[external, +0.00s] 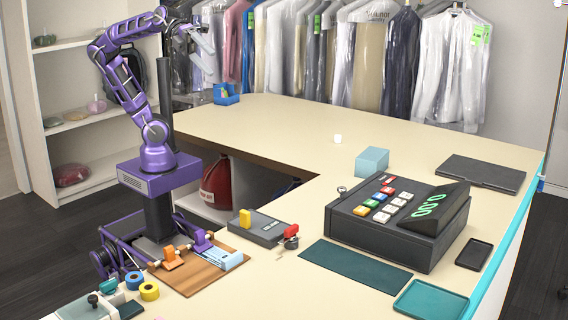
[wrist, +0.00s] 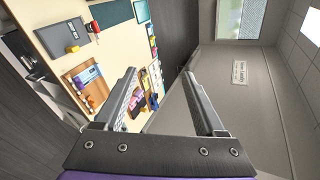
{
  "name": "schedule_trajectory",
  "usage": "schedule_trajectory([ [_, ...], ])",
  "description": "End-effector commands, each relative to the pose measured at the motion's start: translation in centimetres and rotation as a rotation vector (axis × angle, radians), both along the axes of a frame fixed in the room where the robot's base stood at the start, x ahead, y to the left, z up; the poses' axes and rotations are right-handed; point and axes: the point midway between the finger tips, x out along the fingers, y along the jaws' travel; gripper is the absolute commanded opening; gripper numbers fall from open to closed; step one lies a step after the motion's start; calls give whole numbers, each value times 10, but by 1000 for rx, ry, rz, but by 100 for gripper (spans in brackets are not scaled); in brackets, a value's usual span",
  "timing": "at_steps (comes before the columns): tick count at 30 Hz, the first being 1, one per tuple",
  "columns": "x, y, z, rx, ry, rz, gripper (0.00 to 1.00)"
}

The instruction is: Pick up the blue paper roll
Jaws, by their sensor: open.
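A small blue roll (external: 134,280) stands at the near left end of the counter in the external view, touching or very close to a yellow roll (external: 149,291). It is the only blue roll that I can make out. My gripper (external: 207,42) is raised high at the upper left, far above and behind the roll, near the hanging garments. In the wrist view my gripper (wrist: 161,74) has its two fingers spread wide with nothing between them. The counter items there are small and sideways, and I cannot pick out the blue roll.
A wooden board (external: 205,268) with clips and a grey device (external: 262,228) lie beside the rolls. A black cash register (external: 385,240) and a pale blue box (external: 372,161) stand further right. The back stretch of the counter (external: 260,125) is mostly clear.

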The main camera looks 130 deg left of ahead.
Motion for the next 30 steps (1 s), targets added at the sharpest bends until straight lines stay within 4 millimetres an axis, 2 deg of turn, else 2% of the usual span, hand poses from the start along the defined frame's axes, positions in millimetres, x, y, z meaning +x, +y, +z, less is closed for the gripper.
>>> schedule_trajectory([
  [1, 27, -20, 25, -51, -88, -60, 72],
  [3, 50, -44, 62, -122, -204, -127, 72],
  [6, 66, -63, 109, -217, -339, -179, 72],
  [8, 71, -68, 133, -269, -401, -195, 72],
  [14, 74, -65, 202, -425, -568, -209, 72],
  [21, 62, -38, 272, -607, -717, -192, 72],
  [24, 54, -31, 288, -663, -741, -200, 72],
  [30, 54, -41, 275, -656, -694, -243, 72],
])
